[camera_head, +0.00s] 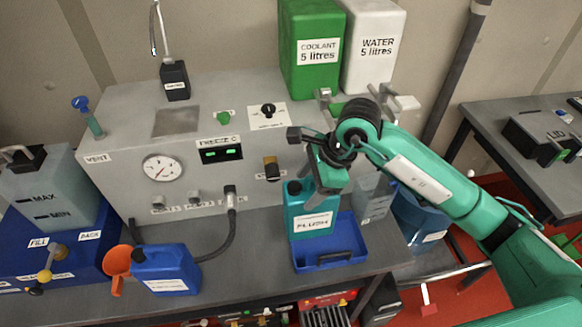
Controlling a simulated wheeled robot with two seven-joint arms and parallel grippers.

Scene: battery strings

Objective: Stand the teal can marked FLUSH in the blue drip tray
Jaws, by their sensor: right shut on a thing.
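The teal can (309,222) is upright, with a white label whose small lettering is hard to read. It is at the left part of the blue drip tray (352,250), over or inside it. I cannot tell whether its base touches the tray floor. My right gripper (316,186) comes down from above and is shut on the top of the can, partly hiding it. My left gripper is not in view.
The grey machine (130,190) with gauge and display stands behind the tray. A blue jug (168,268) and orange funnel (117,262) stand to the left. Green COOLANT (309,75) and white WATER (373,70) containers are at the back.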

